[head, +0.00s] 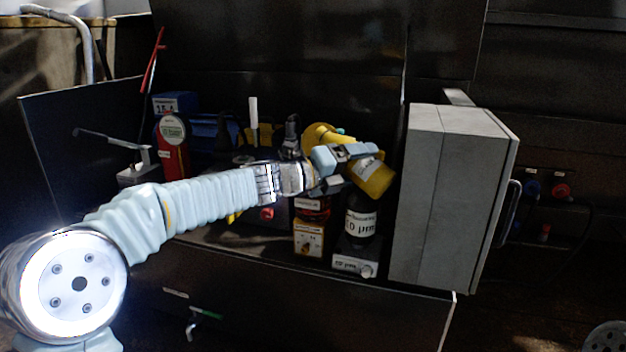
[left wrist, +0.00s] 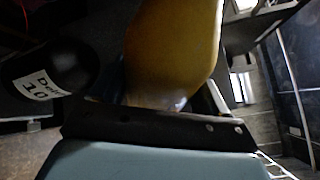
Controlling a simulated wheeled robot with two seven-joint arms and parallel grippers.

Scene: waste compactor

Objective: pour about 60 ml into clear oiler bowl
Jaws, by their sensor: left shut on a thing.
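My left gripper (head: 345,160) is shut on a yellow container (head: 372,177), which is tilted and held above the dark bowl on the shelf. The yellow container fills the middle of the left wrist view (left wrist: 172,50). A clear bowl with reddish-amber contents (head: 313,212) appears to be the oiler bowl; it stands on a small labelled block (head: 308,239), below my gripper. Its top is partly hidden by my gripper. The dark bowl (head: 360,222), labelled "10 µm", stands just right of it and shows in the left wrist view (left wrist: 45,80). I see no liquid stream. My right gripper is not in view.
A grey cabinet (head: 445,195) stands close on the right. A red bottle (head: 173,145) and a blue box (head: 175,103) are at the back left. Another yellow item (head: 318,134) shows behind my gripper. A labelled block (head: 355,262) sits at the shelf's front edge.

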